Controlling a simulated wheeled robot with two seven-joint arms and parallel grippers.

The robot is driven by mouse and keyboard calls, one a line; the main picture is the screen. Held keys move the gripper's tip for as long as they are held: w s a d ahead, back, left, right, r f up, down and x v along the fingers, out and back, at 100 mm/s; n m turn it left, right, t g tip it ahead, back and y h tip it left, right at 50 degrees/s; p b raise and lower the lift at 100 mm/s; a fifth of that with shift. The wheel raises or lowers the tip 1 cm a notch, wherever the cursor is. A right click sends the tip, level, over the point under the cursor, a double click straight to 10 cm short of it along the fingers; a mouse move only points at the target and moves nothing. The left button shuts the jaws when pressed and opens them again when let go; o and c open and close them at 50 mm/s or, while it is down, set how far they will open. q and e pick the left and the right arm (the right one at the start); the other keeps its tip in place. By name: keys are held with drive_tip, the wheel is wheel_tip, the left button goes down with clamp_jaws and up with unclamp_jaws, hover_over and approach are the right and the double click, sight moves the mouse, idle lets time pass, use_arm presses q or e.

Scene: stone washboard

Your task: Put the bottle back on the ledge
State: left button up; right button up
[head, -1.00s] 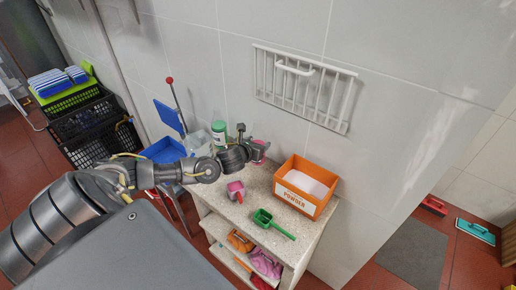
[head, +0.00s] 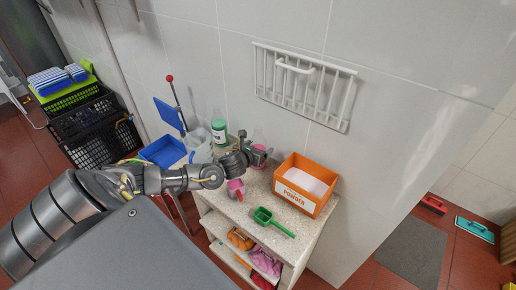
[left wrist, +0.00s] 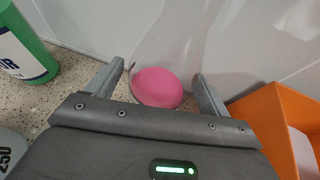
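The bottle (left wrist: 168,45) looks clear, with a pink part low down, in the left wrist view. Its faint outline fills the space between the two fingers of my left gripper (left wrist: 160,76), which seem to press on its sides. In the head view my left gripper (head: 252,154) is over the back of the speckled stone ledge (head: 222,205), and the bottle's pink part (head: 260,153) shows at the fingers. The bottle's base is hidden, so I cannot tell whether it touches the stone. My right gripper is out of view.
An orange powder box (head: 296,198) stands right of the gripper. A green-and-white container (head: 219,130) stands to the left. A white rack (head: 305,85) hangs on the wall behind.

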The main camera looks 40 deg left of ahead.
use_arm(q)
drive_tip(key=shift+r, duration=0.15)
drive_tip(key=b+v, duration=0.2)
drive_tip(key=v, duration=1)
idle(0.4)
